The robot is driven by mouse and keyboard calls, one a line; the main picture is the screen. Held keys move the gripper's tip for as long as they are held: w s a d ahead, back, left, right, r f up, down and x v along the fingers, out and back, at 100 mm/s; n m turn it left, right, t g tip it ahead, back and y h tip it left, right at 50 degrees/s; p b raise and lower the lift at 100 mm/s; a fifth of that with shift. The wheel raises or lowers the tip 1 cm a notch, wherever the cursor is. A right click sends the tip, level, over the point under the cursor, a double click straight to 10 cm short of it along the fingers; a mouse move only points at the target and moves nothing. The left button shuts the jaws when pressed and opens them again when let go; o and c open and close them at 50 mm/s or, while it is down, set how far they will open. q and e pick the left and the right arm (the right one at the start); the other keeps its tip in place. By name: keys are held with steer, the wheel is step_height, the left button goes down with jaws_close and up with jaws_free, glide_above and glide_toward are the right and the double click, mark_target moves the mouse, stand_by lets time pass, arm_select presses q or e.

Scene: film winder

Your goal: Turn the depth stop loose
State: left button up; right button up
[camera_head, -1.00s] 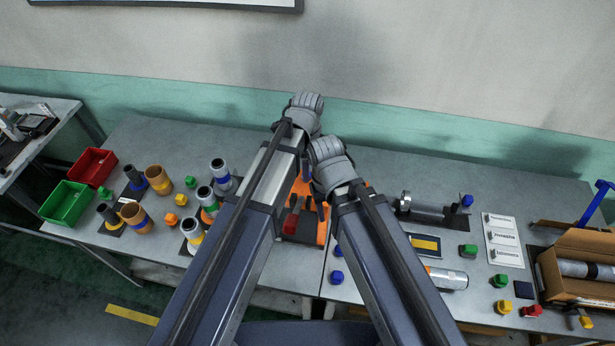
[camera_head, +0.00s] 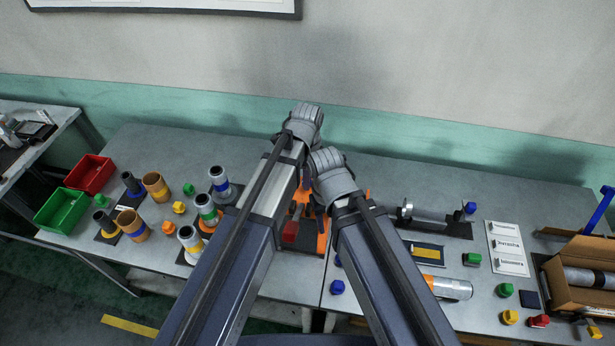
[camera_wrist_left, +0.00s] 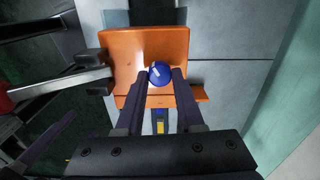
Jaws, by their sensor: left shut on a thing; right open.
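The depth stop appears as a round blue knob with a white mark (camera_wrist_left: 159,73) in the left wrist view, against an orange fixture (camera_wrist_left: 150,45). My left gripper (camera_wrist_left: 160,82) is shut on this knob, one dark finger on each side. In the head view my left gripper (camera_head: 305,122) is the higher one, over the back of the orange fixture (camera_head: 322,240); its fingertips are hidden there. My right gripper (camera_head: 332,175) is open, just right of and below the left one, above the fixture. The knob is hidden in the head view.
Several cylinders stand to the left, near a green bin (camera_head: 62,210) and a red bin (camera_head: 90,174). A rail device (camera_head: 435,226), white labels (camera_head: 507,248) and a cardboard box (camera_head: 580,285) are at right.

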arm_select(q)
jaws_close()
steer(key=shift+n, duration=0.4)
steer(key=n, duration=0.4)
steer(key=shift+n, duration=0.3)
steer(key=n, duration=0.6)
steer(key=shift+w, duration=0.1)
steer(key=n, duration=0.6)
steer(key=shift+a+n, duration=0.1)
steer(key=shift+n, duration=0.3)
steer(key=n, duration=0.5)
steer(key=shift+n, duration=0.3)
